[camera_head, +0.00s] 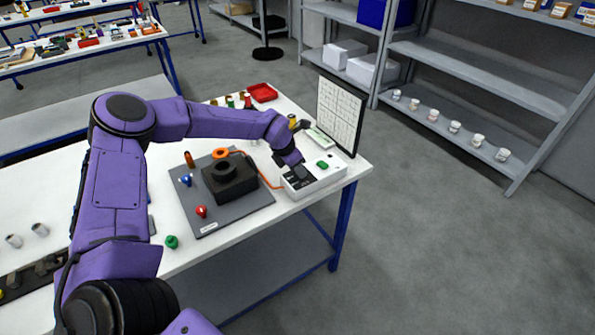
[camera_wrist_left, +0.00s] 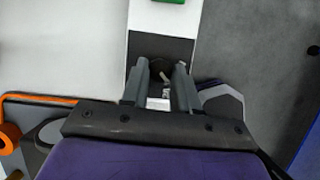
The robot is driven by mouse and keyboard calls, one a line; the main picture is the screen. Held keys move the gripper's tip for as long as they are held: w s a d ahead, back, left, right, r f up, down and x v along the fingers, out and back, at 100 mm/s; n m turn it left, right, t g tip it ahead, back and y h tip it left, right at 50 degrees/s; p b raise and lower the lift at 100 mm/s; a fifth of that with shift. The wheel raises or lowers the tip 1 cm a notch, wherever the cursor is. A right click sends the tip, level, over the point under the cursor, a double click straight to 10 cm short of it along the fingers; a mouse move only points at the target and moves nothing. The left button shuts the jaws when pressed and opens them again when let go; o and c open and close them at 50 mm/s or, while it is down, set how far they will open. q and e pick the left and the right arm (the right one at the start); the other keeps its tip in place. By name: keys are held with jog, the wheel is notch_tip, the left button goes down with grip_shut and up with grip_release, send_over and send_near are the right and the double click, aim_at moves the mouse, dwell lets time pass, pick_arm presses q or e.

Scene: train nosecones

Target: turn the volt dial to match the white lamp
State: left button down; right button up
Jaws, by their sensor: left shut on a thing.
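A white control box (camera_head: 325,179) sits near the right end of the white table. It has a dark panel on top, and a green part (camera_head: 322,164) that also shows at the top edge of the left wrist view (camera_wrist_left: 170,1). My left gripper (camera_head: 298,170) reaches down over the panel from above. In the left wrist view the two grey fingers (camera_wrist_left: 160,84) close around a small dark dial (camera_wrist_left: 160,68) with a pale mark. The fingers hide part of it. I cannot make out a white lamp or the dial's setting. My right gripper is not in view.
An orange cable (camera_head: 265,181) runs from the box to a grey board (camera_head: 206,218) with a black block (camera_head: 230,180), and red and blue parts. A white grid panel (camera_head: 340,114) stands upright behind the box. A red tray (camera_head: 262,92) is farther back.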

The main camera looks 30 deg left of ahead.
pick_arm(q)
jog(key=n+b, duration=0.1)
jog(key=n+y+b, duration=0.1)
jog(key=n+b, duration=0.1)
jog(key=n+y+b, duration=0.1)
jog(key=n+b, duration=0.1)
jog(key=shift+d+f, duration=0.2)
jog(key=shift+f, duration=0.1)
jog(key=shift+d+r+n+y+b, duration=0.15)
jog(key=shift+n+y+b, duration=0.3)
jog(key=shift+n+b, duration=0.6)
jog(key=shift+a+r+n+y+b, duration=0.1)
jog(key=shift+n+y+b, duration=0.35)
jog(key=shift+n+b, duration=0.6)
jog(key=c, duration=0.9)
grip_release()
jog(key=shift+o, duration=0.2)
jog(key=b+v, duration=0.1)
jog(key=v, duration=0.9)
jog(key=shift+r+b, duration=0.3)
jog(key=shift+b, duration=0.05)
jog(key=shift+d, duration=0.1)
